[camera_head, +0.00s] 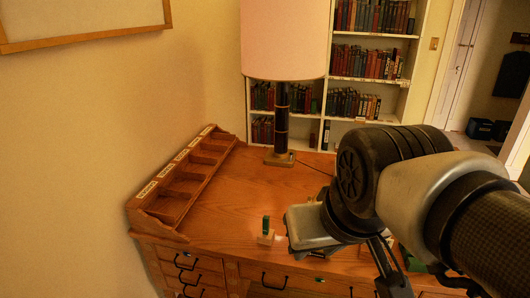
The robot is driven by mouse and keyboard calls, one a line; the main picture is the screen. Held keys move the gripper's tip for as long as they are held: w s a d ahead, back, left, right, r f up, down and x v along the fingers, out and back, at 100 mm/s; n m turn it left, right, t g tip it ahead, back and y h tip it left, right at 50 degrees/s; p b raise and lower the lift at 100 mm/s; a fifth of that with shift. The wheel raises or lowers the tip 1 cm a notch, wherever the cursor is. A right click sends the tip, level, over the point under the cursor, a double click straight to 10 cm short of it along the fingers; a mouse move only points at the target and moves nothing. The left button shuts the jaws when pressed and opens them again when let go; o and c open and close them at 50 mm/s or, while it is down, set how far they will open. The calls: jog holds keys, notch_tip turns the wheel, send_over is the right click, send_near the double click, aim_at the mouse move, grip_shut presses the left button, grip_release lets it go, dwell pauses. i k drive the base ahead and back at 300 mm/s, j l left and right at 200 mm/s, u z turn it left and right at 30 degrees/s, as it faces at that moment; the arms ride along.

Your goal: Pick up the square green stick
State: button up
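A small dark green stick (266,224) stands upright on the desk near its front edge, at or in a small pale pinkish block (266,238). It is left of my arm's grey end housing and apart from it. Another green thing (411,259) shows partly below my wrist; its shape is mostly hidden. My gripper (425,283) is at the lower right, below the wrist. Its dark finger parts look spread apart, with nothing clearly held between them. The fingertips are partly cut off or hidden.
The wooden desk (228,205) has drawers in front and a labelled compartment organizer (172,208) along its left side. A lamp (282,125) stands at the back before a bookshelf (340,83). The desk middle is clear. My arm hides the right side.

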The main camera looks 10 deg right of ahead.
aim_at(266, 220)
jog(key=k+l+u, duration=0.2)
jog(key=l, duration=0.15)
jog(key=l+u, duration=0.15)
jog(key=l, duration=0.25)
jog(key=k+l+u, duration=0.2)
jog(key=k+l, duration=0.15)
jog(key=l, duration=0.25)
jog(key=k+l+u, duration=0.15)
jog(key=l, duration=0.25)
jog(key=k+l, duration=0.15)
jog(key=l, duration=0.2)
jog(key=k+l, duration=0.2)
jog(key=l, duration=0.2)
jog(key=k+l, duration=0.2)
jog(key=l, duration=0.15)
jog(key=k+l, duration=0.2)
jog(key=l, duration=0.2)
jog(key=k+l+u, duration=0.1)
jog(key=l, duration=0.25)
jog(key=i+j, duration=0.45)
jog(key=j, duration=0.15)
jog(key=i+j, duration=0.5)
jog(key=j, duration=0.15)
jog(key=i+j, duration=0.45)
jog(key=j, duration=0.15)
